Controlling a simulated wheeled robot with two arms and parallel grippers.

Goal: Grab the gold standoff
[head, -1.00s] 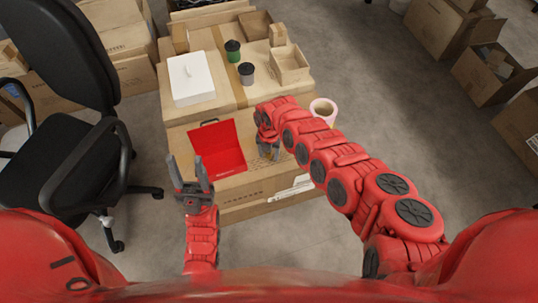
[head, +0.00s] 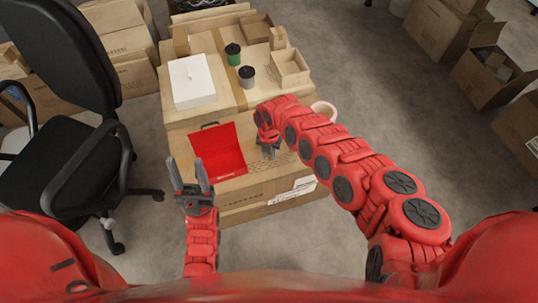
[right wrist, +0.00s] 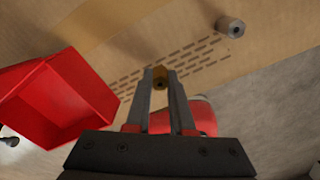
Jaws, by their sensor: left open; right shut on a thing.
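The gold standoff (right wrist: 160,76) is a short hexagonal piece between the fingertips of my right gripper (right wrist: 162,80) in the right wrist view. That gripper is shut on it, over the top of a cardboard carton. In the head view my right gripper (head: 269,152) hangs over the front carton, right of a red open box (head: 222,150); the standoff is too small to make out there. My left gripper (head: 190,175) is open and empty, in front of the carton at the left. A grey cylindrical piece (right wrist: 231,27) is on the carton in the right wrist view.
Behind on the cartons are a white box (head: 193,82), a green cup (head: 233,55), a grey cup (head: 246,76) and an open cardboard tray (head: 290,68). A pale pink roll (head: 323,108) is partly behind my right arm. A black chair (head: 65,130) stands at left.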

